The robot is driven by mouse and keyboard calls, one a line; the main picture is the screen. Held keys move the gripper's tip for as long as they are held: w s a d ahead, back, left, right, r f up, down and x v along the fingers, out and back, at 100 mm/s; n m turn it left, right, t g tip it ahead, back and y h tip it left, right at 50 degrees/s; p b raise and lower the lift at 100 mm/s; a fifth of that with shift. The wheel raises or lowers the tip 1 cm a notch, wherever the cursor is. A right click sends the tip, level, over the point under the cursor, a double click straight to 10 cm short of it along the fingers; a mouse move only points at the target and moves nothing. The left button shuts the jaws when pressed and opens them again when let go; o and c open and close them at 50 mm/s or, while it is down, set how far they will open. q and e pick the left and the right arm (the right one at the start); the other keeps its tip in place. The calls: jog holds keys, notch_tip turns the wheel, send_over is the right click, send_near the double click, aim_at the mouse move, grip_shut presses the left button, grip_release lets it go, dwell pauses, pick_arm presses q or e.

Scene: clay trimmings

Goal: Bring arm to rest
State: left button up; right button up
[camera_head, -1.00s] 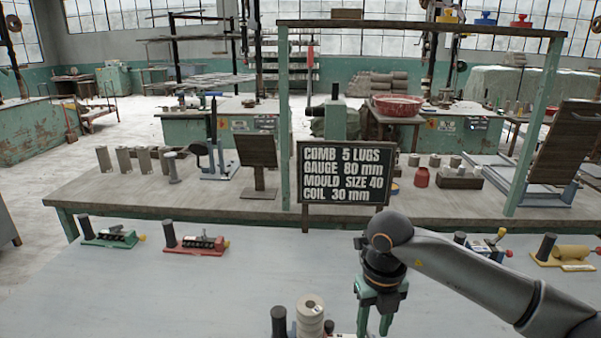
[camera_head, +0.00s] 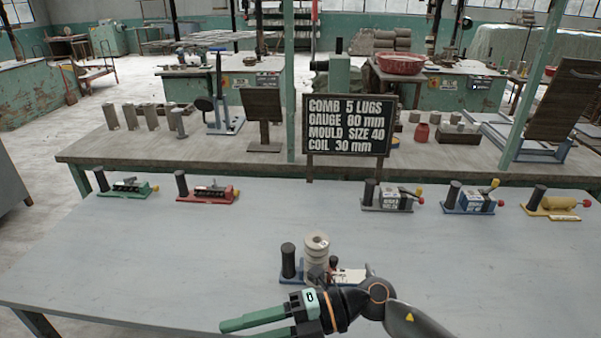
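My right arm comes in from the lower right. Its gripper (camera_head: 232,332) is at the bottom edge, pointing left, with two green fingers apart and nothing seen between them; the lower finger is partly cut off by the frame. Just behind the arm, a device with a black handle and a stack of pale rings (camera_head: 316,258) stands on the grey table (camera_head: 150,260). The arm hides part of its base. My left gripper is not in view.
Along the table's far side are a green tool (camera_head: 125,189), a red tool (camera_head: 208,194), a grey tool (camera_head: 392,199), a blue tool (camera_head: 470,203) and a yellow tool (camera_head: 556,205). A lettered sign (camera_head: 348,125) stands behind. The table's left part is clear.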

jog(key=w+d+r+m+t+y, duration=0.25)
jog(key=w+m+t+y, duration=0.2)
jog(key=m+t, duration=0.7)
jog(key=w+d+f+m+t+h, duration=0.3)
jog(key=d+f+m+t+h, duration=0.6)
jog(key=m, duration=0.5)
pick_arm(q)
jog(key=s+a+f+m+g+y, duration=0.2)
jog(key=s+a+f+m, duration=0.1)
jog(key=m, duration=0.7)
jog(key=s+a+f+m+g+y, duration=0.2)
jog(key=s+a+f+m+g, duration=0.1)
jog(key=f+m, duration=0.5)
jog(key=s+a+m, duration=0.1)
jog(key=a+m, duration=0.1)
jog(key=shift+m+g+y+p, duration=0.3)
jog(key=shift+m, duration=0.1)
pick_arm(e)
jog(key=s+d+f+m+g+h, duration=0.4)
jog(key=s+d+f, duration=0.3)
jog(key=f, duration=0.3)
jog(key=s+d+f+m+g+h, duration=0.4)
jog(key=s+d+f, duration=0.3)
jog(key=s+f, duration=0.2)
notch_tip(320, 180, down, 2)
jog(key=shift+m+h, duration=0.45)
jog(key=shift+h, duration=0.3)
